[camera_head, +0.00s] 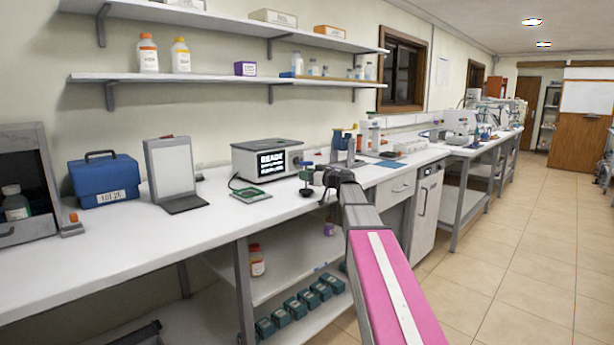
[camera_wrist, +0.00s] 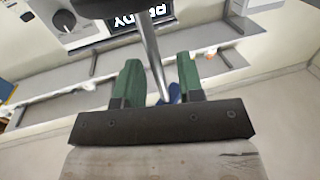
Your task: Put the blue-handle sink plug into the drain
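My gripper (camera_head: 310,183) is over the long white bench, in front of the box-shaped device with the lit screen. In the wrist view its two green fingers (camera_wrist: 158,62) stand apart. A grey metal rod (camera_wrist: 150,45) crosses the space between them in the picture, and I see neither finger closed on it. A small blue patch (camera_wrist: 174,92) shows between the fingers, low in the gap. I cannot tell whether it is the handle of the sink plug. I cannot make out the plug or a drain for certain in either view.
The device (camera_head: 268,160) stands behind my gripper, with a green pad (camera_head: 250,194) before it. A grey panel stand (camera_head: 172,170), a blue case (camera_head: 103,182) and a dark cabinet (camera_head: 22,160) stand left. Bottles and stands crowd the right. The bench's front left is clear.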

